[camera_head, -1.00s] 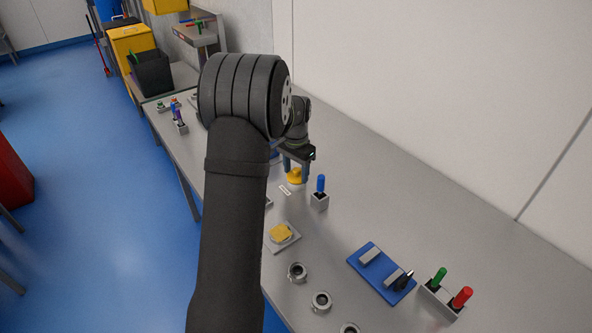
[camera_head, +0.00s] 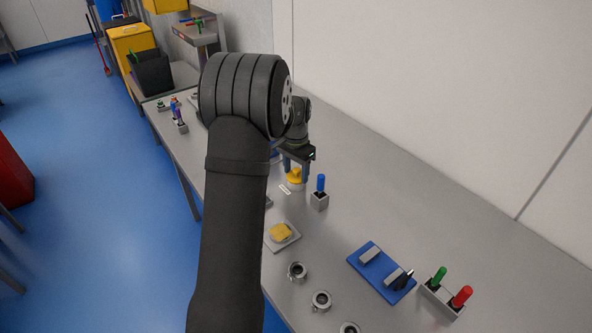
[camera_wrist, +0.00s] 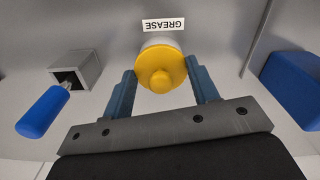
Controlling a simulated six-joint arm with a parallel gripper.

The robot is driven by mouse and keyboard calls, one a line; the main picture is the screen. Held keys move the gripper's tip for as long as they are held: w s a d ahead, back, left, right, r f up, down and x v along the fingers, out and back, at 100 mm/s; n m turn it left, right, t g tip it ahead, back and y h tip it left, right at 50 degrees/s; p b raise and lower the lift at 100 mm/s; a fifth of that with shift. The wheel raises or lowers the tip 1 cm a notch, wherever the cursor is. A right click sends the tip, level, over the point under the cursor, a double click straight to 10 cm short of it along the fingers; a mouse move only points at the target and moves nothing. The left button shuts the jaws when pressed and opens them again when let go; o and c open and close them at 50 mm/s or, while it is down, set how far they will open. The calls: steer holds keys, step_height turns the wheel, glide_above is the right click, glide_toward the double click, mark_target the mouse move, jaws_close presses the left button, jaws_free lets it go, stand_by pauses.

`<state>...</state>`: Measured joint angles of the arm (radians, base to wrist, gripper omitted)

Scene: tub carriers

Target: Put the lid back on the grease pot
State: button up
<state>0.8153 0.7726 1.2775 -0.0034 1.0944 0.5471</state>
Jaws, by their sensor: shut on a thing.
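The yellow lid (camera_head: 295,174) with its round knob is between the two blue fingers of my gripper (camera_head: 296,172). In the wrist view the lid (camera_wrist: 160,66) sits between the fingertips (camera_wrist: 161,72), which are shut on its sides. The pale grease pot (camera_wrist: 158,41) shows as a rim just past the lid's far edge, mostly hidden under it. In the head view the pot (camera_head: 294,186) is directly below the lid. I cannot tell whether the lid touches it. A white GREASE label (camera_wrist: 164,25) lies on the bench beside the pot.
A grey block holder (camera_head: 320,201) with a blue-handled tool (camera_head: 321,183) stands close by on the right.

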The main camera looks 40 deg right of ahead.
stand_by(0.3)
steer(key=o, duration=1.5)
steer(key=shift+r, duration=3.45)
jaws_close()
steer(key=shift+f, duration=0.2)
